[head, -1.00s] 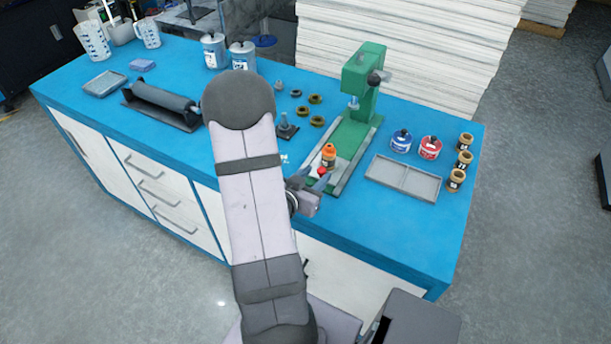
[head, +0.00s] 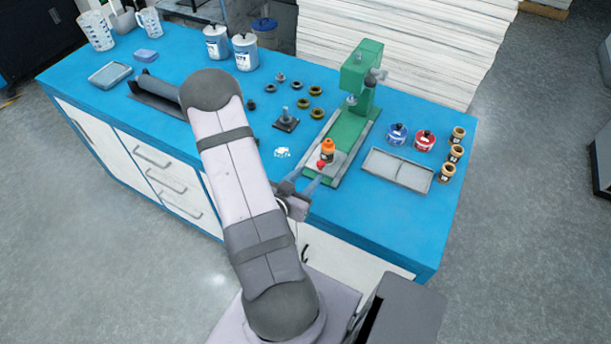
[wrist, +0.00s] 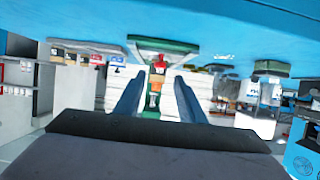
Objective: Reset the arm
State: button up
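My gripper (head: 303,182) is at the front edge of the blue bench, low and just in front of the green press (head: 358,95). Its two blue-grey fingers are spread, with an empty gap between them; in the wrist view the open gripper (wrist: 156,82) shows the same. An orange-capped bottle (head: 327,151) stands on the press base, beyond the fingertips. A small red item (head: 321,164) sits in front of the bottle. In the wrist view, which looks upside down, the red item (wrist: 160,60) lies in line with the gap.
A grey divided tray (head: 397,170), blue and red jars (head: 424,140) and several brown jars (head: 454,153) stand right of the press. Rings and a dark post (head: 286,120) lie to its left. A roller (head: 155,90) and tray (head: 110,74) are further left.

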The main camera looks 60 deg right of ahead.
dwell(0.3)
jog(key=shift+w, duration=0.35)
jog(key=w+a+n+t+y, duration=0.5)
jog(key=w+a+n+y, duration=0.3)
jog(key=w+a, duration=0.95)
jog(key=s+a+r+n+g+y, duration=0.1)
jog(key=a+n+y, duration=0.1)
jog(key=a, duration=0.4)
jog(key=s+a+r+n+y, duration=0.1)
jog(key=a+r+n+y, duration=0.15)
jog(key=a, duration=0.35)
jog(key=s+a+r+n+g, duration=0.4)
jog(key=s+a+n, duration=0.1)
jog(key=s, duration=0.4)
jog(key=shift+a+r+y, duration=0.3)
jog(key=shift+r+y, duration=0.05)
jog(key=shift+y, duration=0.1)
jog(key=shift+s+f+n, duration=0.1)
jog(key=shift+n, duration=0.15)
